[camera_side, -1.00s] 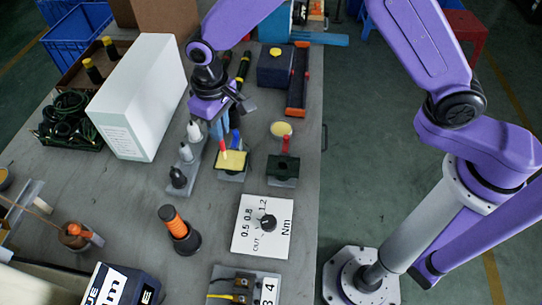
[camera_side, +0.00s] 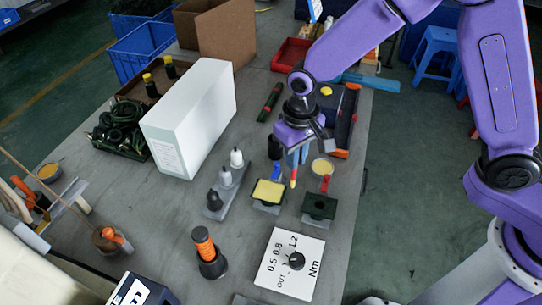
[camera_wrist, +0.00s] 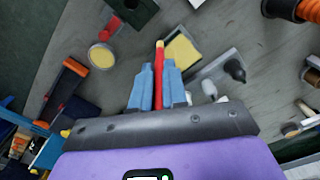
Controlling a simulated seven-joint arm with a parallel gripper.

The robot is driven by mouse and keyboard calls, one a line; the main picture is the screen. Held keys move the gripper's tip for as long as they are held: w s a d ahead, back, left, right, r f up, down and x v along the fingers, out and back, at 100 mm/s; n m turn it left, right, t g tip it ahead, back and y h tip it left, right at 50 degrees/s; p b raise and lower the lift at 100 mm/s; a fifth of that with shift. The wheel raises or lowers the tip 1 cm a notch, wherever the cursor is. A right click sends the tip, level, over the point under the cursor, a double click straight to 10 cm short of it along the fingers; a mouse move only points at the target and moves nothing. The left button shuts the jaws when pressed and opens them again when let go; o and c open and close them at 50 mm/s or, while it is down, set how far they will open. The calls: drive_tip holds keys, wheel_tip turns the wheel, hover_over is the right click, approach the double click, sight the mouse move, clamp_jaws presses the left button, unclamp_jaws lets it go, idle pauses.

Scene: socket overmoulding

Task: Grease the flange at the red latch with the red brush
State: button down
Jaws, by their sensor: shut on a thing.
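My gripper (camera_side: 299,155) is shut on the red brush (camera_wrist: 159,90), which stands between its two blue fingers and points down with a yellow tip. In the side view the brush tip (camera_side: 293,183) hangs between the yellow-topped block and the grease tin (camera_side: 322,169), a round pot of yellow grease. The red latch (camera_side: 325,183) stands at the back of a dark green flange block (camera_side: 320,206), to the right of and nearer the camera than my gripper. The red latch (camera_wrist: 112,23) and grease tin (camera_wrist: 101,55) are left of the brush in the wrist view.
The yellow-topped block (camera_side: 268,191) with a blue latch (camera_side: 275,168) is just left of the brush. A rack of bottles (camera_side: 228,187) and a white box (camera_side: 190,120) are further left. A torque dial plate (camera_side: 290,264) lies in front. A dark blue box stands behind.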

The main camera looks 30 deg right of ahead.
drive_tip(key=s+d+f+m, duration=0.2)
drive_tip(key=s+d+m, duration=0.1)
drive_tip(key=s+d, duration=0.2)
drive_tip(key=shift+s+d+f, duration=0.25)
drive_tip(key=shift+d+f, duration=0.1)
drive_tip(key=shift+d, duration=0.95)
drive_tip(key=shift+f, duration=0.55)
drive_tip(key=shift+w+a, duration=0.1)
idle(0.3)
drive_tip(key=shift+w+a+r, duration=0.1)
drive_tip(key=shift+w+a, duration=0.1)
